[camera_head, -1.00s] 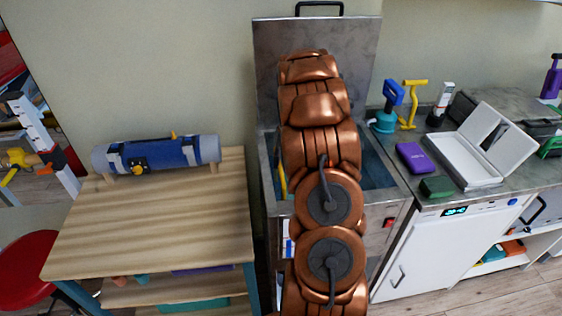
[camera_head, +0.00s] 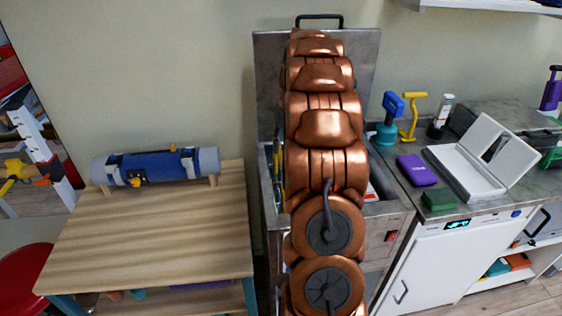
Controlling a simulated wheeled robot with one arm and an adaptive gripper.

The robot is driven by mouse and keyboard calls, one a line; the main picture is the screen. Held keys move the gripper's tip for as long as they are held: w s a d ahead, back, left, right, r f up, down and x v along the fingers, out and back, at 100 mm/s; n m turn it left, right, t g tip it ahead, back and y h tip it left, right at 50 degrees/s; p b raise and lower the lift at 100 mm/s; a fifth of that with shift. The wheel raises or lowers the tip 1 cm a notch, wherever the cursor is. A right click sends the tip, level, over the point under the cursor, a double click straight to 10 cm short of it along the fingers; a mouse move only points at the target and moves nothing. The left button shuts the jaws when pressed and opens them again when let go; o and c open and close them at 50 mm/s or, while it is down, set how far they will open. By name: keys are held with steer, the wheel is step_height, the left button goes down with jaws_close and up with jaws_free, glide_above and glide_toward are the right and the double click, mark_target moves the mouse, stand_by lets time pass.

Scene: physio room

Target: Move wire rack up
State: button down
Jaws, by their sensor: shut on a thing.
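The wire rack cannot be made out in the head view. A steel tank (camera_head: 394,200) stands in the middle with its lid (camera_head: 366,60) raised against the wall and a black handle (camera_head: 320,18) on top. My copper-coloured arm rises in front of the tank and covers most of its opening. My gripper is hidden behind the arm, so what it holds does not show. A small white and red patch (camera_head: 371,193) shows inside the tank's right side.
A wooden table (camera_head: 150,235) with a blue and grey roll (camera_head: 155,166) stands at left. The right counter holds a blue device (camera_head: 388,120), a yellow handle (camera_head: 411,116), a purple box (camera_head: 417,170), a green box (camera_head: 439,200) and an open white case (camera_head: 468,175). A shelf (camera_head: 490,5) hangs above.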

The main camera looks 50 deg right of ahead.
steer(key=shift+d+r, duration=0.1)
steer(key=shift+r, duration=1.95)
steer(key=shift+w, duration=0.1)
steer(key=c, duration=1.4)
jaws_free()
steer(key=shift+r, duration=0.15)
steer(key=shift+c, duration=0.2)
steer(key=o, duration=0.3)
steer(key=shift+f, duration=0.2)
step_height(320, 180, up, 7)
steer(key=s+d, duration=0.1)
steer(key=shift+r, duration=0.2)
